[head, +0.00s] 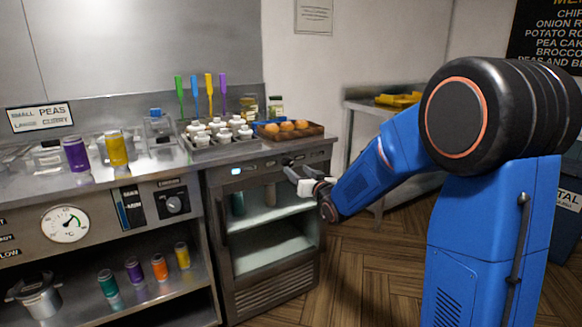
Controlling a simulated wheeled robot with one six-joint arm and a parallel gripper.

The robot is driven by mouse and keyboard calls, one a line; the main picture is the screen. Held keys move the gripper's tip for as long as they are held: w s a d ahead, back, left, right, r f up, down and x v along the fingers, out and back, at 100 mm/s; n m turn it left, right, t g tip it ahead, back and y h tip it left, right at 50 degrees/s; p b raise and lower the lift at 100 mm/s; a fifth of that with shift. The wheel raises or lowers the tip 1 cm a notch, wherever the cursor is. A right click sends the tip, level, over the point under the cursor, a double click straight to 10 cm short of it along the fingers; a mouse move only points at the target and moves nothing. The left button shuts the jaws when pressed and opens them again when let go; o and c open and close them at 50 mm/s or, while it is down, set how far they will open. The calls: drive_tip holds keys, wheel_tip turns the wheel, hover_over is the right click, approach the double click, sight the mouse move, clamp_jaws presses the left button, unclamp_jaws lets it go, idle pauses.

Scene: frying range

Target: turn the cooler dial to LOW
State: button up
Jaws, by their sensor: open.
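The cooler (262,291) is a dark steel cabinet with a glass door under the counter. Its top strip carries a small lit display (236,171) and a small dark dial (287,161) towards the right. The dial's pointer and markings are too small to read. My gripper (292,178) is open and empty, in front of the cooler's upper right part. Its fingers point left and appear just below the dial in the picture. I cannot tell how far they are from the front.
White-lidded jars (217,132) and a tray (312,131) of brown round items stand on the counter above. Floor (372,272) is clear right of the cooler.

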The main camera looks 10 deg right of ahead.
sight(289, 164)
drive_tip(key=x, duration=0.6)
drive_tip(key=shift+w+a, duration=0.1)
drive_tip(key=shift+w, duration=0.1)
drive_tip(key=shift+c, duration=0.3)
drive_tip(key=c, duration=1)
